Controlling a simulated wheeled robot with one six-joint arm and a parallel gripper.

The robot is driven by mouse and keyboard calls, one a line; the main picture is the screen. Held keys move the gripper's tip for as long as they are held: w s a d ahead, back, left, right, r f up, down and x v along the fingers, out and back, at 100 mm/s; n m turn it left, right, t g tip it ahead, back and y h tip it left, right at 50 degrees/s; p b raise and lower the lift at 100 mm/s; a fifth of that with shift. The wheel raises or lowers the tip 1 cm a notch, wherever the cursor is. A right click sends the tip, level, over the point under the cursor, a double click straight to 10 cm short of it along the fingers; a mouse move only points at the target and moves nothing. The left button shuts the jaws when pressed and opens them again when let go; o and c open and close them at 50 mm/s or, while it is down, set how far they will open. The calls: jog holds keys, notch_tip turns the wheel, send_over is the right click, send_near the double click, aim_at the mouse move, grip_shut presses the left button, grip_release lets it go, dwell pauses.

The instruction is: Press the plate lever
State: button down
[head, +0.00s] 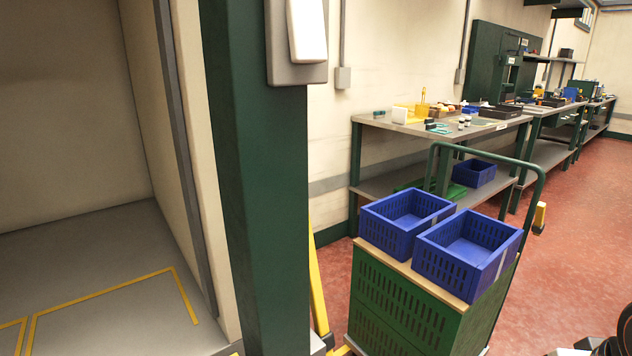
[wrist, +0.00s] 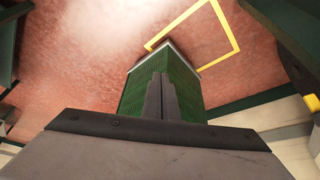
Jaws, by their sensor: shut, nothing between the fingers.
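A white rocker-like lever (head: 308,30) sits on a grey plate (head: 297,73) fixed to a dark green post (head: 265,190). It is at the top of the head view, and its upper end is cut off by the frame. My gripper (wrist: 161,76) shows in the wrist view with its two dark fingers together and nothing between them. The lever does not show in the wrist view, so the gripper's distance to it cannot be told. The gripper's fingers cannot be made out in the head view.
A cart with green crates (head: 400,305) carries blue bins (head: 392,238) right of the post. Workbenches (head: 440,128) line the wall behind. Open red floor (head: 570,260) lies at right. A bay with yellow lines (head: 100,292) is left. A green crate (wrist: 130,98) lies beyond the fingers.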

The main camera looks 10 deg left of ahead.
jog(key=shift+a, duration=0.1)
jog(key=w+a+r+n+g+y, duration=0.1)
jog(key=w+a+r+g+y, duration=0.3)
jog(key=w+a+r, duration=0.3)
jog(key=w+a+r+n+g+y, duration=0.1)
jog(key=w+a+r+g+y, duration=0.4)
jog(key=a+r, duration=0.5)
jog(key=w+a+r+n+g+y, duration=0.1)
jog(key=w+a+r+g+y, duration=0.3)
jog(key=a, duration=1.5)
jog(key=w+r+y, duration=0.1)
jog(key=w+r, duration=0.3)
jog(key=shift+w+a+r+g+y, duration=0.2)
jog(key=shift+w+r+g+y, duration=0.05)
jog(key=shift+w+g+y, duration=0.05)
jog(key=shift+s+a, duration=0.1)
jog(key=s+a, duration=0.5)
jog(key=s, duration=0.2)
jog(key=shift+s+a, duration=0.2)
jog(key=shift+s, duration=0.05)
